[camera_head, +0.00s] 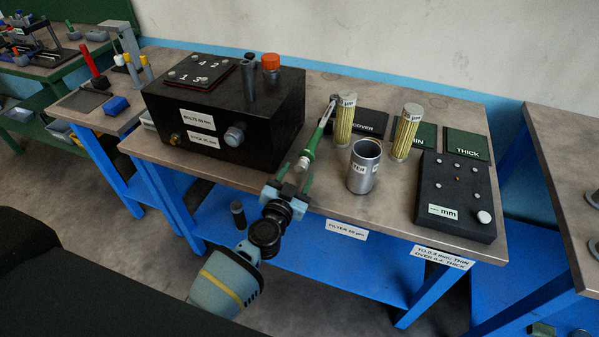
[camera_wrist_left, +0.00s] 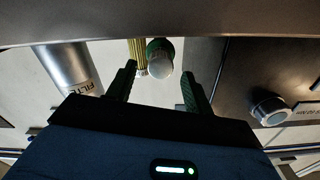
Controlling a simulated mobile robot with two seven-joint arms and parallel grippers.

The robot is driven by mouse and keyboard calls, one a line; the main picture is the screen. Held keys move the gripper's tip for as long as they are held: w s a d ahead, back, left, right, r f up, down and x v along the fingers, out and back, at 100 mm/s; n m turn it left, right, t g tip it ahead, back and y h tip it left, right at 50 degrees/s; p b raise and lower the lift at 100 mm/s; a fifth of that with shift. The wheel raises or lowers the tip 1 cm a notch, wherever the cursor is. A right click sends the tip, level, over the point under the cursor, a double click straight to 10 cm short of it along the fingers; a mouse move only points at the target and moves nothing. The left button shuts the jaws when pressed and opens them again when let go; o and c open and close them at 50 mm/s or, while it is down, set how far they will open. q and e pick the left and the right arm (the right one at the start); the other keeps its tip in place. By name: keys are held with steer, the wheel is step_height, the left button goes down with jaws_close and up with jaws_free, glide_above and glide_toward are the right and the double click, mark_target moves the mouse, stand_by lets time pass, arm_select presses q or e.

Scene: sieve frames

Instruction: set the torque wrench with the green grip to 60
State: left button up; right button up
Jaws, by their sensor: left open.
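The torque wrench (camera_head: 315,141) has a green grip and a metal shaft. In the head view it points away from me toward the filters, its grey end knob toward my left gripper (camera_head: 292,186). The left gripper is open and empty at the front edge of the bench, just short of the knob. In the left wrist view the grey knob and green grip (camera_wrist_left: 160,58) appear between the open fingers (camera_wrist_left: 159,70), apart from both. The wrench's scale is too small to read. My right gripper is not in view.
A black box (camera_head: 225,120) with labels and a grey knob stands left of the wrench. A metal cup (camera_head: 363,172), yellow pleated filters (camera_head: 407,132) and a black gauge block (camera_head: 455,192) stand to its right. The bench (camera_head: 392,213) has some bare room in front.

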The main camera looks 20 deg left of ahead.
arm_select(q)
steer(key=shift+w, duration=0.85)
steer(key=c, duration=1)
